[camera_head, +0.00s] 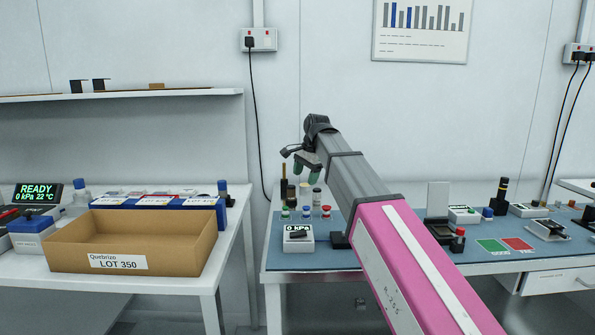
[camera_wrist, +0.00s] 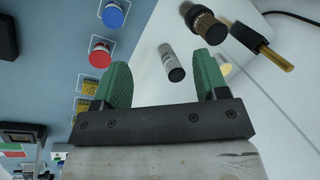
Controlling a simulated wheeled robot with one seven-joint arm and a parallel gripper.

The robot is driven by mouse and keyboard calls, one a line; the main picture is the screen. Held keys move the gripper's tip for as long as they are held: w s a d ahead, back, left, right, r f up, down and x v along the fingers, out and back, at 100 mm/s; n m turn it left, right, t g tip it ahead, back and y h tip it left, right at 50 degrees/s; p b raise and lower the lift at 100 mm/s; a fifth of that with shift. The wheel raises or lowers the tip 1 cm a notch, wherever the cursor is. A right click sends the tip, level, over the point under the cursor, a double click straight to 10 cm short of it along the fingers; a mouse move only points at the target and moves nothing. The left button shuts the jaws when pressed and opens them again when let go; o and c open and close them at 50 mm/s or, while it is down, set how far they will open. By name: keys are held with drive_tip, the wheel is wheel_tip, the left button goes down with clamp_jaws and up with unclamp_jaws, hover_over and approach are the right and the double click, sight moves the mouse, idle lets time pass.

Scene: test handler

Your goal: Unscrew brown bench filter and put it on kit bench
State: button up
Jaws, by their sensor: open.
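A brown ribbed cylinder with a dark end, which looks like the brown bench filter (camera_wrist: 208,28), shows at the top right of the wrist view, beyond the right fingertip and apart from it. In the head view a dark brown cylinder (camera_head: 291,196) stands at the back left of the blue-topped bench (camera_head: 300,262). My gripper (camera_head: 304,172) hangs above that corner. In the wrist view its green fingers (camera_wrist: 161,72) are open with nothing held. A silver cylinder with a black end (camera_wrist: 172,64) shows between and beyond them. I cannot tell which bench is the kit bench.
A brass-and-black rod (camera_wrist: 265,48) is close beside the brown cylinder. Red (camera_wrist: 100,56) and blue (camera_wrist: 113,14) knobs are left of my fingers. A pressure box (camera_head: 298,240) stands in front. A cardboard box (camera_head: 130,245) occupies the left bench (camera_head: 110,283).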

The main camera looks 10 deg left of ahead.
drive_tip(key=w+a+n, duration=0.1)
drive_tip(key=w+n, duration=0.1)
drive_tip(key=n, duration=0.2)
drive_tip(key=n+t+y, duration=0.1)
drive_tip(key=n, duration=1.4)
approach(292, 186)
drive_tip(key=f, duration=0.2)
drive_tip(key=shift+m, duration=0.3)
drive_tip(key=x, duration=1)
drive_tip(key=shift+w+a+f, duration=0.15)
drive_tip(key=shift+w+a, duration=0.25)
drive_tip(key=shift+a, duration=0.1)
drive_tip(key=c, duration=1)
drive_tip(key=o, duration=0.7)
drive_tip(key=shift+c, duration=0.2)
